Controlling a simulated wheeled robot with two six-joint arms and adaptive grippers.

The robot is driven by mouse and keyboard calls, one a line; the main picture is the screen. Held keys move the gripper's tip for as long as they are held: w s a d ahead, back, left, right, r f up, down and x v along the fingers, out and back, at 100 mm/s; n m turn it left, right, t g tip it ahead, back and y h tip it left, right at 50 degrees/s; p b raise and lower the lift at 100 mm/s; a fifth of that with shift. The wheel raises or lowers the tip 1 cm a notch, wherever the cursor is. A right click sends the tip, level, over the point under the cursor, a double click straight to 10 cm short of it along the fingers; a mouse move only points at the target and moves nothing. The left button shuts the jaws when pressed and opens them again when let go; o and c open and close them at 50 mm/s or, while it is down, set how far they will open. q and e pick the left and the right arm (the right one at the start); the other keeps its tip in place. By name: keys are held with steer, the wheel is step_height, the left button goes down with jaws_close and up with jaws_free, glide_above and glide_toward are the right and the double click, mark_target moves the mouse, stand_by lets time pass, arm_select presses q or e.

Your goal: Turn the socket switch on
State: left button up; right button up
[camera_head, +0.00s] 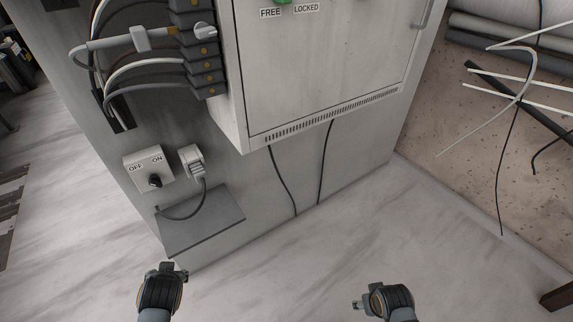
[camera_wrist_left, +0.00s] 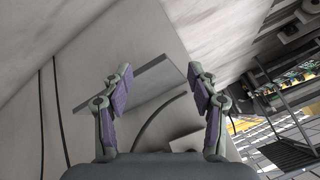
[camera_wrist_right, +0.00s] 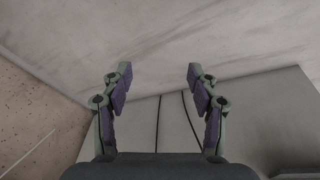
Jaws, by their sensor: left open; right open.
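The socket switch (camera_head: 148,168) is a pale box on the grey wall at the left in the head view, marked OFF and ON. Its black knob (camera_head: 155,181) sits low on the face; its exact setting is too small to tell. A plug (camera_head: 192,161) with a grey cable is in a socket just right of it. My left gripper (camera_head: 172,270) is open and empty, below the switch and the grey shelf. My right gripper (camera_head: 362,301) is open and empty, low and right of the middle, far from the switch. Both grippers' open fingers show in their wrist views.
A grey shelf (camera_head: 200,222) juts from the wall below the switch and plug. A large cabinet (camera_head: 320,70) marked FREE and LOCKED stands out from the wall, with two black cables below. Thick cables and connectors (camera_head: 200,67) are above the switch. The front floor is clear.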

arm_select(q)
steer(key=w+a+r+t+y, duration=0.2)
steer(key=w+a+r, duration=0.1)
steer(key=r, duration=0.1)
steer(key=m+t+y, duration=0.3)
steer(key=m+t, duration=0.1)
steer(key=t, duration=0.3)
glide_toward(156, 186)
steer(key=p+x, duration=0.1)
steer(key=x, duration=0.9)
steer(key=shift+w+a, duration=0.15)
steer(key=shift+w, duration=0.2)
arm_select(e)
steer(key=s+d+f, duration=0.1)
steer(key=s+f, duration=0.6)
steer(key=f, duration=0.5)
steer(key=s+d+f+g, duration=0.1)
steer(key=s+f, duration=0.6)
steer(key=f, duration=0.6)
steer(key=shift+s+d+m+g, duration=0.2)
steer(key=shift+s+m+g, duration=0.1)
steer(key=shift+s, duration=0.05)
arm_select(q)
steer(key=c, duration=1.2)
